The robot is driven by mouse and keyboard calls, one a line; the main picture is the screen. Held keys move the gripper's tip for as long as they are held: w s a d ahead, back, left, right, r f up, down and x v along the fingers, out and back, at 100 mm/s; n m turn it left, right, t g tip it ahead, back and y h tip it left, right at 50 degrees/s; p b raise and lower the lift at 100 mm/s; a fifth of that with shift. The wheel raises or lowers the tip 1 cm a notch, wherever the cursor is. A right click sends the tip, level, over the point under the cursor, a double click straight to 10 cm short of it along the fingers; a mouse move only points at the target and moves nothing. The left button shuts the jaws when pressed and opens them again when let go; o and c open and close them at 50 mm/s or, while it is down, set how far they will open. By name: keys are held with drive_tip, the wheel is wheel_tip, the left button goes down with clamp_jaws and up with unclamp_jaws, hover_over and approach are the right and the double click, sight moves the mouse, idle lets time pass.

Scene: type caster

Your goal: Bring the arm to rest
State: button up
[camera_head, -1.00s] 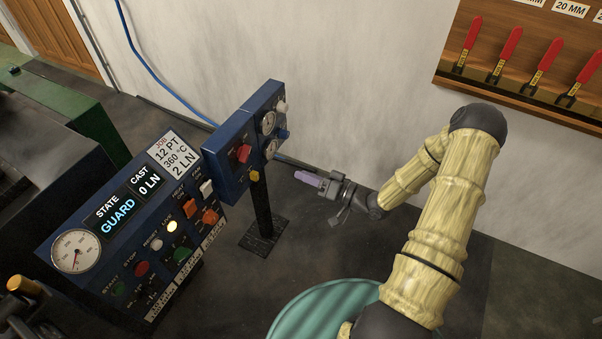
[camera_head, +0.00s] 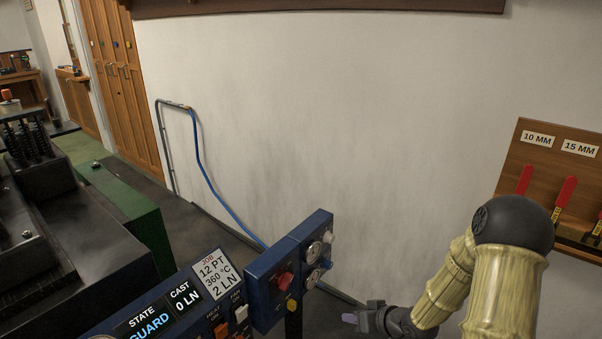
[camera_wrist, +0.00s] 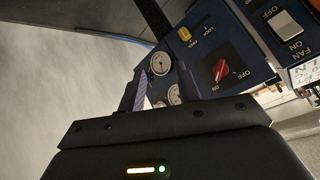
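My gripper (camera_head: 350,318) is at the lower right of the head view, at the end of my tan-and-black arm (camera_head: 440,295). It is in the air to the right of a small blue panel (camera_head: 262,292). In the wrist view its two purple fingers (camera_wrist: 160,72) stand apart with nothing held between them. The panel's gauges show behind and between the fingers; the distance to them is hard to tell.
The small blue panel carries a red knob (camera_head: 285,281) and gauges. A control console (camera_head: 125,328) reads GUARD and 0 LN. A wooden rack (camera_head: 545,180) with red-handled tools hangs at right. A dark machine (camera_head: 70,250) stands at left.

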drive_tip(key=s+r+m+g+h, duration=0.3)
drive_tip(key=s+r+g+h, duration=0.25)
drive_tip(key=s+r, duration=1)
wheel_tip(320, 180, up, 21)
drive_tip(key=s+p, duration=0.1)
drive_tip(key=p, duration=2.2)
drive_tip(key=shift+s+d+h, duration=0.25)
drive_tip(key=shift+h, duration=0.1)
drive_tip(key=shift+f+t, duration=0.1)
drive_tip(key=shift+t, duration=0.15)
drive_tip(key=shift+a, duration=0.1)
